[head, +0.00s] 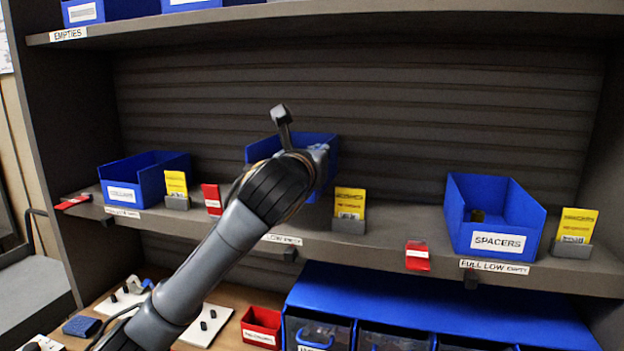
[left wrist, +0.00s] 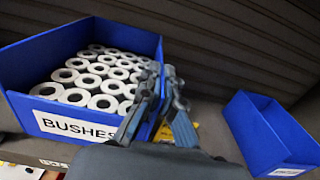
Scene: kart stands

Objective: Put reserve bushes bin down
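The blue bushes bin (left wrist: 12,68) fills the left of the left wrist view, with its label BUSHES in front and many grey ring-shaped bushes inside. In the head view the bin (head: 323,147) shows mid-shelf, mostly behind my left arm. My left gripper (left wrist: 162,72) has one finger inside and one outside the bin's right wall, close together on it. In the head view my arm hides the fingertips. I cannot tell whether the bin's base touches the shelf (head: 385,245). My right gripper is not in view.
A blue bin (head: 122,193) stands left on the shelf and a SPACERS bin (head: 497,242) right. Yellow cards (head: 349,203) in grey holders and red tags (head: 417,256) sit along the front edge. A red bin (head: 262,325) and blue-topped drawers (head: 420,305) are below.

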